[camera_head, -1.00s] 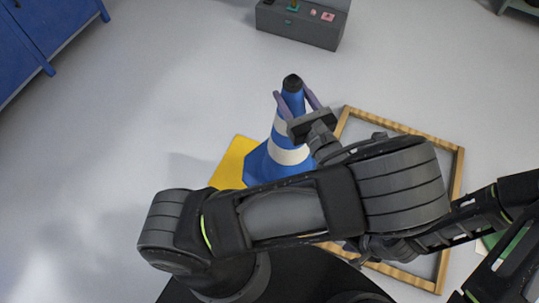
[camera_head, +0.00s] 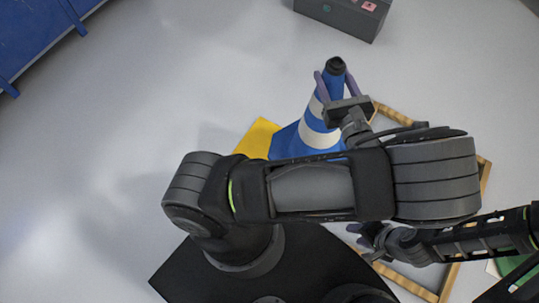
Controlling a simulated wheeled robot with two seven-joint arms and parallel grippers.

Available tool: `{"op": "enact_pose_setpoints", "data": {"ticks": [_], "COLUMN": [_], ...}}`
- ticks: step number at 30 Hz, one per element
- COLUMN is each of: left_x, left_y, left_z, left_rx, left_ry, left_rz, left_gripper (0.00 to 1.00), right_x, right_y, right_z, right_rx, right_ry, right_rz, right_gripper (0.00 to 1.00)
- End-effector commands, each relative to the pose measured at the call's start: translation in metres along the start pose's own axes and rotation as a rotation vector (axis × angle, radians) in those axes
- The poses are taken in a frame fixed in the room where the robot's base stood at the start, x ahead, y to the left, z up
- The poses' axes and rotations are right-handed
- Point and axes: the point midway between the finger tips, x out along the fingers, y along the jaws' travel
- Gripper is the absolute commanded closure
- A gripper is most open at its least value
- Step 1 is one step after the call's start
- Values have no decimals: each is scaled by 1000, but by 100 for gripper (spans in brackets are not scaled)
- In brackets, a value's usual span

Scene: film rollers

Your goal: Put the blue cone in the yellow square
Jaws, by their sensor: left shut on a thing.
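The blue cone (camera_head: 287,140) with white bands and a dark tip stands tilted to the right in the head view. My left gripper (camera_head: 335,83) is shut on the cone near its top, one finger on each side. The yellow square (camera_head: 255,138) lies on the floor at the cone's left, partly covered by the cone and my arm. I cannot tell whether the cone's base touches it. My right gripper (camera_head: 366,238) is low at the right, by the wooden frame; its fingers are partly hidden and small.
A wooden frame (camera_head: 484,178) lies on the floor at the right, partly behind my arms. A grey box (camera_head: 345,17) with small items stands at the top. A blue cabinet (camera_head: 30,40) is at the upper left. The floor at left is clear.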

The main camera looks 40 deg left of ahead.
Motion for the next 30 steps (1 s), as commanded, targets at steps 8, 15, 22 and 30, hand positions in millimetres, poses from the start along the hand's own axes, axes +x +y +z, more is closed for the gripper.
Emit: {"op": "enact_pose_setpoints", "data": {"ticks": [8, 15, 22, 30], "left_x": [40, 96, 152, 197], "left_y": [10, 33, 67, 105], "left_z": [-70, -144, -208, -250], "left_rx": [3, 1, -3, -5], "left_ry": [17, 28, 19, -2], "left_rz": [76, 174, 274, 359], "left_gripper": [100, 100, 100, 100], "right_x": [59, 122, 179, 220], "right_y": [25, 52, 76, 94], "right_z": [-2, -4, -7, -9], "right_rx": [4, 8, 12, 15], "right_ry": [5, 12, 18, 24], "right_rz": [3, 6, 10, 12], "right_gripper": [64, 64, 64, 64]}}
